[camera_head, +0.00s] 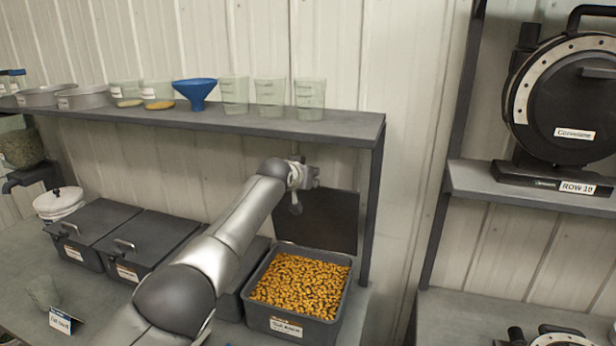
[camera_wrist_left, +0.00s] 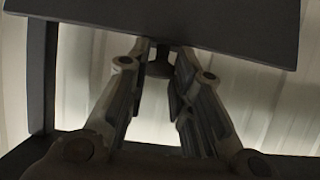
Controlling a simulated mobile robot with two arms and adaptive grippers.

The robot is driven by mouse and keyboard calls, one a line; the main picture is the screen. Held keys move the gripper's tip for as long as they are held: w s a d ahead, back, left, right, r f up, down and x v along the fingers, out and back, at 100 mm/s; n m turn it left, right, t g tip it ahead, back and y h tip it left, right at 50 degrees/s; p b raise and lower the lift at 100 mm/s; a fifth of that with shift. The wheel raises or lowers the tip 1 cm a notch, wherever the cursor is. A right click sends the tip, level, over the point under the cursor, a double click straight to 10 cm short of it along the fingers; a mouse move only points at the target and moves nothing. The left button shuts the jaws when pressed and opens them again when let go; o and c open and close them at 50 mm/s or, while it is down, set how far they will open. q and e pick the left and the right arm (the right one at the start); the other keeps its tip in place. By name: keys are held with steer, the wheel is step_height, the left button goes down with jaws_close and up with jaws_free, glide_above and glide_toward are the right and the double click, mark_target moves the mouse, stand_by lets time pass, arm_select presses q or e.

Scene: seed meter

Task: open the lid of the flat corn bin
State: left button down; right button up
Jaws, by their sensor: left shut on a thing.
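The corn bin (camera_head: 302,323) is a dark grey box full of yellow kernels (camera_head: 300,283), with a white label on its front that is hard to read. Its dark lid (camera_head: 335,222) stands about upright at the bin's back edge, so the bin is open. My left gripper (camera_head: 296,207) is at the lid's upper left part. In the left wrist view, its two fingers close on the lid's small dark handle (camera_wrist_left: 160,66), with the lid (camera_wrist_left: 200,22) across the top. My right gripper is in neither view.
A shelf (camera_head: 350,125) with clear cups (camera_head: 270,98) and a blue funnel (camera_head: 195,92) runs above the bins. Two closed dark bins (camera_head: 150,240) and a white tub (camera_head: 60,203) stand to the left. A round black seed meter (camera_head: 560,100) sits on the right shelf.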

arm_select(q)
steer(key=c, duration=1.6)
jaws_free()
steer(key=shift+c, duration=0.2)
steer(key=o, duration=0.4)
steer(key=shift+s+a+r, duration=0.1)
steer(key=shift+s, duration=0.1)
steer(key=shift+w, duration=0.1)
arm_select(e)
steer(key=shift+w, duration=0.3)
arm_select(q)
steer(key=v, duration=1.2)
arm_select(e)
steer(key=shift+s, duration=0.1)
